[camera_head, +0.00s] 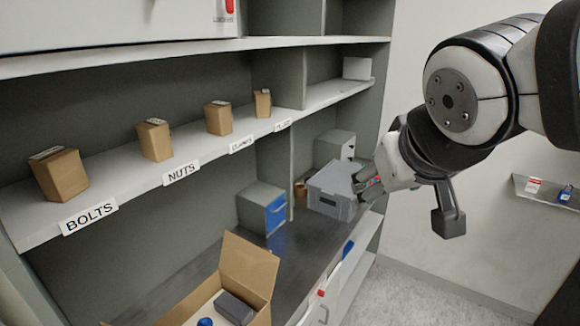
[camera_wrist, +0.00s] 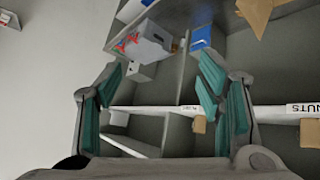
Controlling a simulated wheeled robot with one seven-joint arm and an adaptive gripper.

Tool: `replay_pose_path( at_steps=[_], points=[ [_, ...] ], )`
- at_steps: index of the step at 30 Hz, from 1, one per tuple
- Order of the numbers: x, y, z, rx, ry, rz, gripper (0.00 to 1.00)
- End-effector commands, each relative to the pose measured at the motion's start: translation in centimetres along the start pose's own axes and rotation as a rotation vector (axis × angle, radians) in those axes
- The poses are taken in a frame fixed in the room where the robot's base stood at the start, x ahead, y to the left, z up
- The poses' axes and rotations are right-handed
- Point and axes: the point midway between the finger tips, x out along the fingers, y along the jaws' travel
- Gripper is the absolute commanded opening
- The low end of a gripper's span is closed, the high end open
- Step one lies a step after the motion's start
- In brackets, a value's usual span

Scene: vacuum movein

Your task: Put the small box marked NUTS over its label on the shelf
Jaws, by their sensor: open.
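The NUTS label (camera_head: 181,172) is on the front edge of the upper shelf, between the BOLTS label (camera_head: 89,217) and a smaller label to its right. A small brown box (camera_head: 155,141) stands upright on the shelf just behind the NUTS label. The print on its top is too small to read. In the wrist view, turned over, the NUTS label (camera_wrist: 305,107) is at the right edge with a brown box (camera_wrist: 311,133) beside it. My gripper (camera_head: 370,184) is open and empty, low and right of the shelf, near a grey crate. Its teal-padded fingers (camera_wrist: 162,75) are spread apart in the wrist view.
Other brown boxes stand behind the BOLTS label (camera_head: 60,174) and farther right (camera_head: 218,118), (camera_head: 262,103). Below are the grey crate (camera_head: 333,190), a blue-fronted cabinet (camera_head: 265,208) and an open carton (camera_head: 248,264). A shelf divider (camera_head: 289,75) rises behind.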

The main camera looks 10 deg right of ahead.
Motion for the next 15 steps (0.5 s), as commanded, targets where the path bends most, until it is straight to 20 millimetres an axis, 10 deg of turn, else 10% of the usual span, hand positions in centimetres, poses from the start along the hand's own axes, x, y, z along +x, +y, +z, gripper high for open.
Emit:
replay_pose_path(
  at_steps=[6, 15],
  points=[
    [-2.8, -0.1, 8.3, 0.079, -0.181, -0.102, 0.61],
    [-3.6, -0.7, 10.5, 0.093, -0.232, -0.152, 0.61]
  ],
)
